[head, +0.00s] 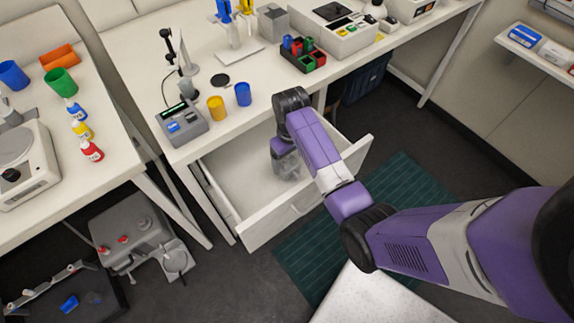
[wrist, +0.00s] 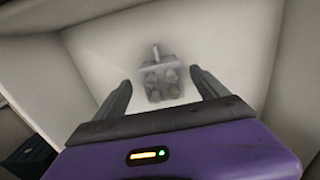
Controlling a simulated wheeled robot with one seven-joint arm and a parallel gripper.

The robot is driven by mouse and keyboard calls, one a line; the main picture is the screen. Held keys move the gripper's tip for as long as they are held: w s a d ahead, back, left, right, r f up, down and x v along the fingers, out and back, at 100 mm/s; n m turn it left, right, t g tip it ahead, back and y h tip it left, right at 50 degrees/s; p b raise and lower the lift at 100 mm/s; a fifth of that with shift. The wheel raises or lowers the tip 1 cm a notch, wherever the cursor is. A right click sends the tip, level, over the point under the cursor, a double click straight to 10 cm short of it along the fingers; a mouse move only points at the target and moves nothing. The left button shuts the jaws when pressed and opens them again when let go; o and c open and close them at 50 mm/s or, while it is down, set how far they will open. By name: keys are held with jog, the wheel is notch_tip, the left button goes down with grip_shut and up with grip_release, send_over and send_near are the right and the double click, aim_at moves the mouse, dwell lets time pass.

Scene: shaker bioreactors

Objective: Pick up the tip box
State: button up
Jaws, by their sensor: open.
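A small grey see-through box (wrist: 160,82), seemingly the tip box, is inside the open white drawer (wrist: 225,35). It has round shapes in its face and a small upright piece at its far edge. My gripper (wrist: 161,77) is open above the drawer, its two dark fingers apart with the box seen between and beyond them. Nothing is held. In the head view the box (head: 288,166) is a pale, see-through shape just below my wrist, partly covered by my arm. The fingertips are hidden there.
The bench above holds a yellow cup (head: 216,108), a blue cup (head: 243,94), a grey device (head: 181,125) and a colored rack (head: 303,54). A green mat (head: 385,210) lies on the floor.

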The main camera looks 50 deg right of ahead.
aim_at(289, 164)
notch_tip(289, 164, down, 4)
jog(key=shift+w+a+f, duration=0.1)
jog(key=shift+f, duration=0.15)
jog(key=c, duration=1.4)
jog(key=shift+c, duration=0.5)
jog(key=shift+r, duration=0.15)
